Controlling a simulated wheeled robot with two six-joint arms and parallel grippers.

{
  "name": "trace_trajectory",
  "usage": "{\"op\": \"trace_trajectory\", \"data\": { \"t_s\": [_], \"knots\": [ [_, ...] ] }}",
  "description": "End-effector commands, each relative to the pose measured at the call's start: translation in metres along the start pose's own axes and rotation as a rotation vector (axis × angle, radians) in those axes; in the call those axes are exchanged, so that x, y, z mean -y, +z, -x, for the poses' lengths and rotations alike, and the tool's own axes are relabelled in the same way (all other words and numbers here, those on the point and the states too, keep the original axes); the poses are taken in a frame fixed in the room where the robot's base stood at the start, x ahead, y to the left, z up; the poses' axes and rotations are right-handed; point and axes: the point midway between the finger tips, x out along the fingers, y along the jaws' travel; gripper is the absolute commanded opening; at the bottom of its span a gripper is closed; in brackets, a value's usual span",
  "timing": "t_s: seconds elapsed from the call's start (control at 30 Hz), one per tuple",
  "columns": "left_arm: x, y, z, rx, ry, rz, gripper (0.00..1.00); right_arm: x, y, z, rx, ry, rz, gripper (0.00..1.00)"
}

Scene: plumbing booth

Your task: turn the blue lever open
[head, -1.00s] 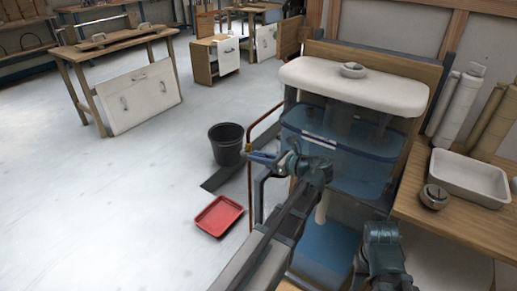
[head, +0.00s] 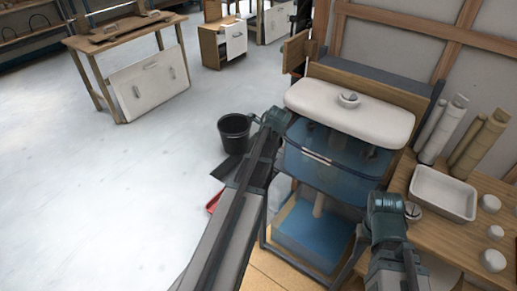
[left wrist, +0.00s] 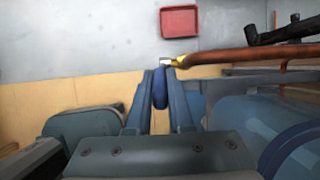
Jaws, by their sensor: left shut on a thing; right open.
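The blue lever (left wrist: 160,90) shows in the left wrist view between the two fingers of my left gripper (left wrist: 161,78), which is shut on it. Just beyond the fingertips is a brass valve fitting (left wrist: 179,62) at the end of a copper pipe (left wrist: 235,61), which runs off to the right. The lever lies roughly across the line of the pipe. In the head view my left arm covers the lever and valve. My right gripper (head: 389,202) is open in front of the tank's right side, and its fingertips are hard to make out.
A cistern with a white lid (head: 350,112) and clear blue tank (head: 335,160) stands right of my left arm. A black bucket (head: 234,132) and a red tray (left wrist: 180,22) are on the floor. A wooden bench (head: 445,225) holds a white basin (head: 443,192). The left floor is free.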

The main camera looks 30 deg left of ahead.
Motion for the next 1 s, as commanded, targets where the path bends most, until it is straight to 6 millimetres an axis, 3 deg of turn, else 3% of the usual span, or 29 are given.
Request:
{"op": "trace_trajectory", "data": {
  "t_s": [0.13,0.5,1.0],
  "knots": [
    [0.001,0.013,0.001,-0.124,0.003,0.005,0.00,-0.002,0.001,0.015,0.000,0.000,0.000,0.50],
    [0.000,0.024,-0.006,-0.348,0.003,0.003,0.00,-0.002,0.001,0.022,0.000,0.000,0.000,0.50],
    [-0.001,0.027,-0.008,-0.430,0.001,0.000,0.00,-0.002,0.001,0.022,0.000,0.000,0.000,0.50]
  ]
}}
